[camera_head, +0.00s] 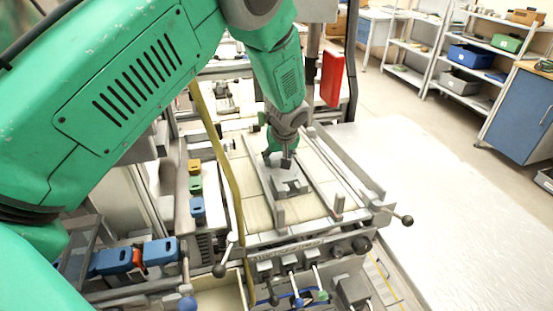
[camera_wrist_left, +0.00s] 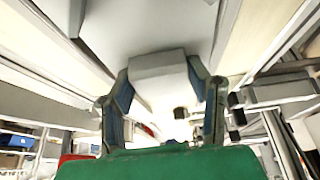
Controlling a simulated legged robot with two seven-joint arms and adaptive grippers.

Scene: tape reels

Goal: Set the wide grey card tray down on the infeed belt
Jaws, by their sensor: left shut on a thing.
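The wide grey card tray (camera_head: 291,188) is a flat grey piece with a raised block, seen in the head view under my left gripper (camera_head: 280,161). It lies over the cream infeed belt (camera_head: 304,208), between two grey guide rails. I cannot tell whether its underside touches the belt. In the left wrist view, the two fingers of the left gripper (camera_wrist_left: 161,102) stand on either side of a grey block of the tray (camera_wrist_left: 158,64) and are shut on it. The gripper hides part of the tray in the head view. My right gripper is in neither view.
A red box (camera_head: 332,78) hangs behind the belt. Black-knobbed levers (camera_head: 219,270) stand at the machine's front. Blue blocks (camera_head: 113,259) sit in a rack at the lower left. A wide white surface (camera_head: 440,220) to the right is clear.

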